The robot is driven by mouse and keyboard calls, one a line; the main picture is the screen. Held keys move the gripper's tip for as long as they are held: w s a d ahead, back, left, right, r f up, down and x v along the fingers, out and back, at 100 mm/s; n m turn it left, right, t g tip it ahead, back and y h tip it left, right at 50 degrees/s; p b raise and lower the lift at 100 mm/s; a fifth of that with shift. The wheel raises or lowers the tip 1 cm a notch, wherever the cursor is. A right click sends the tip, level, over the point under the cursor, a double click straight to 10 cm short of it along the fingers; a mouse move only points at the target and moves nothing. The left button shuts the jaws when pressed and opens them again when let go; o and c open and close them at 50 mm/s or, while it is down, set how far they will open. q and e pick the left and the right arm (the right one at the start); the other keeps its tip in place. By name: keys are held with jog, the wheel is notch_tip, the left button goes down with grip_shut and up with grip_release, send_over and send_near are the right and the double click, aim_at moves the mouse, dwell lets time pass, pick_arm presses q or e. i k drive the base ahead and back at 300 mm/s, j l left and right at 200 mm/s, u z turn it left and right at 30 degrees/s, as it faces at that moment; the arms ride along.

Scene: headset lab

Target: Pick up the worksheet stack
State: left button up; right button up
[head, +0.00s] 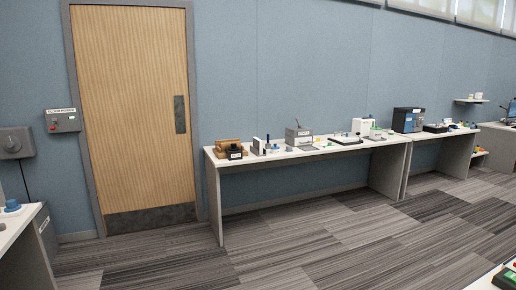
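I cannot make out a worksheet stack in the head view. A long white bench (296,155) along the blue wall holds several small items, too small to tell apart fully. Neither of my grippers shows in this view.
A wooden door (135,105) is shut at the left. A white counter (18,224) with a blue item (12,206) stands at the left edge. Another bench (432,136) adjoins at the right. A table corner (487,281) shows at the bottom right. The striped carpet (300,235) between them is clear.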

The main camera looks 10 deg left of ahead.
aim_at(257, 144)
jog(key=i+j+u, duration=0.2)
jog(key=i, duration=0.35)
jog(key=i+j+u, duration=0.2)
jog(key=i+j, duration=0.15)
jog(key=i, duration=0.2)
jog(key=i+j+u, duration=0.2)
jog(key=i, duration=0.35)
jog(key=i+l+z, duration=0.25)
jog(key=i+z, duration=0.2)
jog(key=i, duration=0.2)
jog(key=i+z, duration=0.5)
jog(key=i, duration=0.2)
jog(key=i+j+z, duration=0.2)
jog(key=i+z, duration=0.25)
jog(key=i, duration=0.2)
jog(key=i+l+u, duration=0.2)
jog(key=i, duration=0.35)
jog(key=i+l+u, duration=0.25)
jog(key=i, duration=0.25)
jog(key=i+l+u, duration=0.2)
jog(key=i+l, duration=0.2)
jog(key=i, duration=0.1)
